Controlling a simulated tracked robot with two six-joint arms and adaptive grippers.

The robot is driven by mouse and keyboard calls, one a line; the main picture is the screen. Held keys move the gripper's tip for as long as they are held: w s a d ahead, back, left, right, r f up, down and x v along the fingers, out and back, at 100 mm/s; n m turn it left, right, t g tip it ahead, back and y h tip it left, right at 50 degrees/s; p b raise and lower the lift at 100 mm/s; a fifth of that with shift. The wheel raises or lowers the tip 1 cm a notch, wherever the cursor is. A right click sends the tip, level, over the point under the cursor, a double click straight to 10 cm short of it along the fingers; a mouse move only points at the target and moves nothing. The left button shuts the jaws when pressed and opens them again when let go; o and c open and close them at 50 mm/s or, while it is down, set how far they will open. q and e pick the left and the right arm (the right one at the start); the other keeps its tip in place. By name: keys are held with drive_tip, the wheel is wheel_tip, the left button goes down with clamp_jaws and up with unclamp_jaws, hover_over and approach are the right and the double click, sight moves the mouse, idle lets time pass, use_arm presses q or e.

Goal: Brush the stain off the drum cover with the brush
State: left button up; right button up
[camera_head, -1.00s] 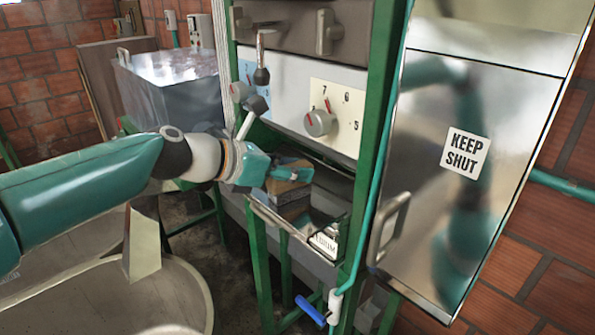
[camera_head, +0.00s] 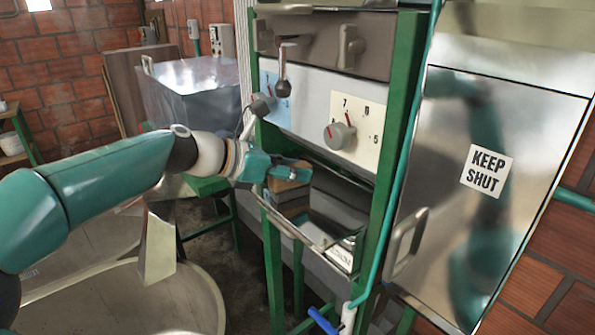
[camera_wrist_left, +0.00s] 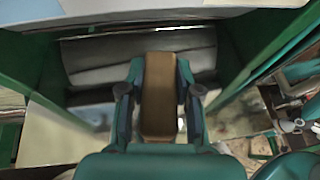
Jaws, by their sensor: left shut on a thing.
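My left gripper (camera_head: 290,172) is shut on the brush, a brown wooden block (camera_head: 288,184), inside the opening under the dials of the green-framed machine. In the left wrist view the brush (camera_wrist_left: 159,97) is upright between the two fingers of the gripper (camera_wrist_left: 160,105). A grey curved surface, likely the drum cover (camera_wrist_left: 95,62), lies just beyond the brush; I cannot tell whether they touch. The brush's working face is hidden. I cannot make out the stain. My right gripper is not in view.
Green posts (camera_head: 388,140) flank the opening, with a dial panel (camera_head: 355,125) above. A steel door marked KEEP SHUT (camera_head: 450,200) is at the right. A metal chute tray (camera_head: 300,232) sits below the brush. Round tubs (camera_head: 190,300) stand at the lower left.

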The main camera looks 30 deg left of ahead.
use_arm(q)
drive_tip(key=shift+w+a, duration=0.15)
drive_tip(key=shift+a, duration=0.15)
drive_tip(key=shift+s+a+r, duration=0.2)
drive_tip(key=shift+s+r, duration=0.25)
drive_tip(key=shift+r, duration=0.1)
drive_tip(key=shift+s+a+r, duration=0.15)
drive_tip(key=shift+s+r, duration=0.3)
drive_tip(key=shift+r, duration=0.05)
drive_tip(key=shift+s+a, duration=0.3)
drive_tip(key=shift+s, duration=0.3)
drive_tip(key=s+a+b, duration=0.2)
drive_tip(key=s+a, duration=0.3)
drive_tip(key=s, duration=0.7)
drive_tip(key=shift+s+r+b, duration=0.3)
drive_tip(key=shift+s+b, duration=0.05)
